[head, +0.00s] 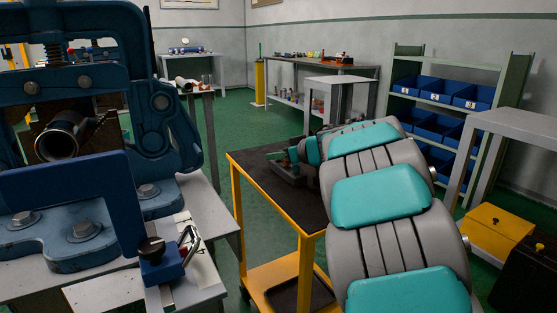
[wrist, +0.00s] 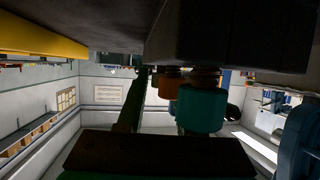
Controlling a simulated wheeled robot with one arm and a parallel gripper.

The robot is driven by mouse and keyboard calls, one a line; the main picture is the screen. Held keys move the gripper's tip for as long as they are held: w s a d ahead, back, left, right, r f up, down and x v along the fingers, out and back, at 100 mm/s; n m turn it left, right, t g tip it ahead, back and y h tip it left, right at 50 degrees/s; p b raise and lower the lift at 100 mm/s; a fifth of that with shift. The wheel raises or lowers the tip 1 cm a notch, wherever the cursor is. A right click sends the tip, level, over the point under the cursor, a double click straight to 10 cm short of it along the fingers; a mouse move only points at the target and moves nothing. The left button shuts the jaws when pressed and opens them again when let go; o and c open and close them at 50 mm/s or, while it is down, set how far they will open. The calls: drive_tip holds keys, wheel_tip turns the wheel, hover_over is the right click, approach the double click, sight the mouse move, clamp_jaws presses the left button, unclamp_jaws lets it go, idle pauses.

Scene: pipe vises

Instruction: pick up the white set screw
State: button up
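I cannot make out a white set screw in either view. In the head view my grey and teal arm reaches over a yellow cart with a dark top (head: 262,188). My gripper (head: 291,160) is at the arm's far end, low over the cart, small and partly hidden by the arm. A dark tray-like thing (head: 289,178) lies just below it. In the wrist view, which looks upside down, dark blocks fill the top and bottom. A teal cylinder (wrist: 202,110) and an orange piece (wrist: 170,86) show between them. I cannot tell whether the fingers are open or shut.
A large blue vise (head: 65,85) holding a pipe (head: 60,138) stands on a bench at the left. Shelves with blue bins (head: 437,88) stand at the back right. A grey table (head: 510,122) is at the right. Green floor is open behind the cart.

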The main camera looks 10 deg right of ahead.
clamp_jaws()
drive_tip(key=shift+r, duration=0.1)
idle(0.3)
